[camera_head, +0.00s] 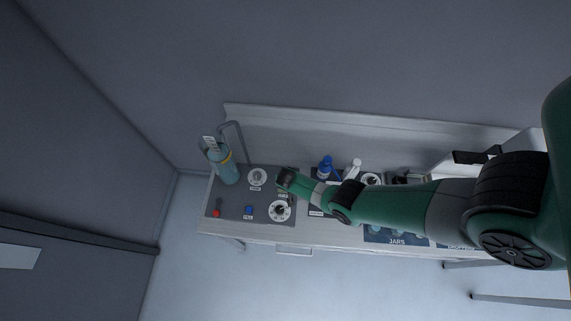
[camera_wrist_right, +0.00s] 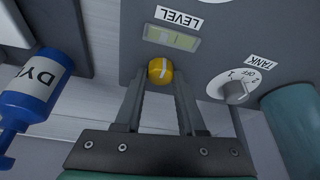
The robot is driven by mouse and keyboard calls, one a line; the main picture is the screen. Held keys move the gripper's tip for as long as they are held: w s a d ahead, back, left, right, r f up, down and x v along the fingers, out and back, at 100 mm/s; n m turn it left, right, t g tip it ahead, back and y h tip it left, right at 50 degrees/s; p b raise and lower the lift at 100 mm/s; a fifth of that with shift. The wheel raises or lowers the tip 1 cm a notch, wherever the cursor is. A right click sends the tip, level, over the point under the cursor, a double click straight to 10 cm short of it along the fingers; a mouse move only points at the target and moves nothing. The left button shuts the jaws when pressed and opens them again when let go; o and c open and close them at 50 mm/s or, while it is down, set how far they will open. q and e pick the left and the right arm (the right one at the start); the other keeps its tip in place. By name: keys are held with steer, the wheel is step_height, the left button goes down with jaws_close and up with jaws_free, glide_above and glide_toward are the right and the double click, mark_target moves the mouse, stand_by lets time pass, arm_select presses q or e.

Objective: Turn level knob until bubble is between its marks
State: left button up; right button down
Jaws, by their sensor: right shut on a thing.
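The level knob (camera_wrist_right: 160,70) is a yellow round knob with a white line across it, in the right wrist view. It sits just below the level window (camera_wrist_right: 171,37), a small yellow-green vial under the LEVEL label (camera_wrist_right: 180,18). Faint marks show in the window, but the bubble's place against them is too small to tell. My right gripper (camera_wrist_right: 160,78) is shut on the knob, one finger on each side. In the head view my right gripper (camera_head: 285,180) is over the grey panel and hides the knob and window. My left gripper is not in view.
The TANK dial (camera_wrist_right: 236,92) is right of the knob, next to a teal cylinder (camera_wrist_right: 298,125). A blue dye bottle (camera_wrist_right: 38,85) is at left. In the head view, a teal tank (camera_head: 222,165), red knob (camera_head: 216,212) and blue button (camera_head: 249,211) are at the bench's left.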

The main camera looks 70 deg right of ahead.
steer(key=shift+w+f+m+b, duration=0.1)
steer(key=shift+f+m+b, duration=0.15)
steer(key=shift+m+b, duration=0.2)
steer(key=shift+r+m+g+b, duration=0.15)
steer(key=shift+m+g+b, duration=0.3)
steer(key=shift+m, duration=0.3)
steer(key=shift+r, duration=0.1)
steer(key=c, duration=0.5)
jaws_free()
